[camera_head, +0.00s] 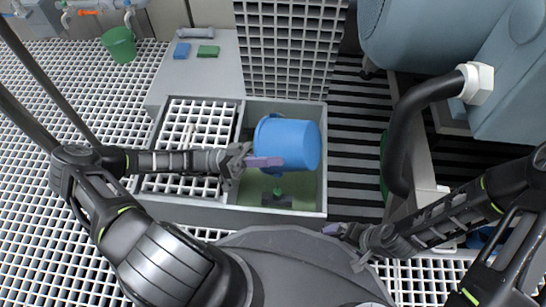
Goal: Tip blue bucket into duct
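The blue bucket (294,143) is tilted on its side over the open part of the duct (314,207), with its base toward the right. Its mouth side faces left and its inside is hidden. My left gripper (264,161) is at the bucket's lower left edge, its purple fingers together and seemingly closed on the rim or handle. The exact grip is too small to see. My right gripper (335,229) is low, just right of the duct's near corner, apart from the bucket. Its finger gap is not clear.
A white grate (190,130) covers the duct's left part. A dark fitting with a green top (277,198) sits in the open part. A green bucket (120,45), blue block (181,51) and green block (208,51) are farther back. A black pipe (402,130) stands right.

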